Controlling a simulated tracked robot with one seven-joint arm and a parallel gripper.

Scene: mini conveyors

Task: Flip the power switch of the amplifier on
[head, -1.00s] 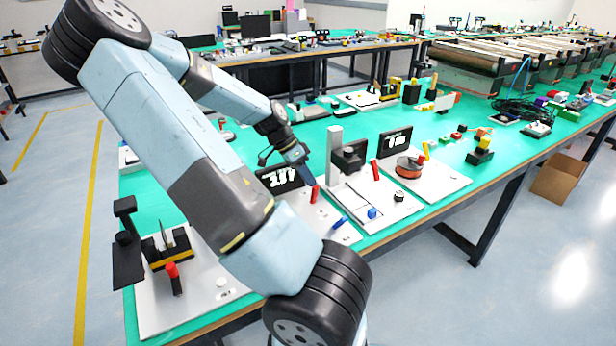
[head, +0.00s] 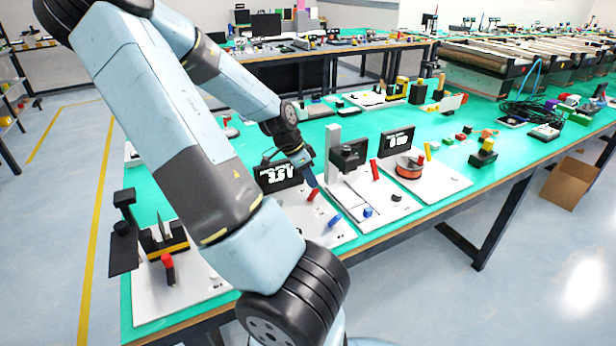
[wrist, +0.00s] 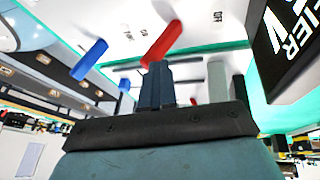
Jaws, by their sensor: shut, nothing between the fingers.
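The amplifier is a white panel (head: 318,233) with a black display (head: 279,177) along its back edge, on the green table. The display also shows in the wrist view (wrist: 287,45), its text turned around. A red lever (head: 313,194) and a blue lever (head: 334,221) stand on the panel. In the wrist view the red lever (wrist: 162,43) slants just beyond my fingertips, and the blue lever (wrist: 90,58) is to the left. "OFF" marks are printed by them. My gripper (head: 313,184) is shut and empty, right by the red lever; whether it touches is unclear.
A neighbouring white panel (head: 400,210) with a grey post (head: 333,152) and its own red lever stands close to the right. A panel with a red-topped lever (head: 168,267) is at the front left. My arm hides part of the table between.

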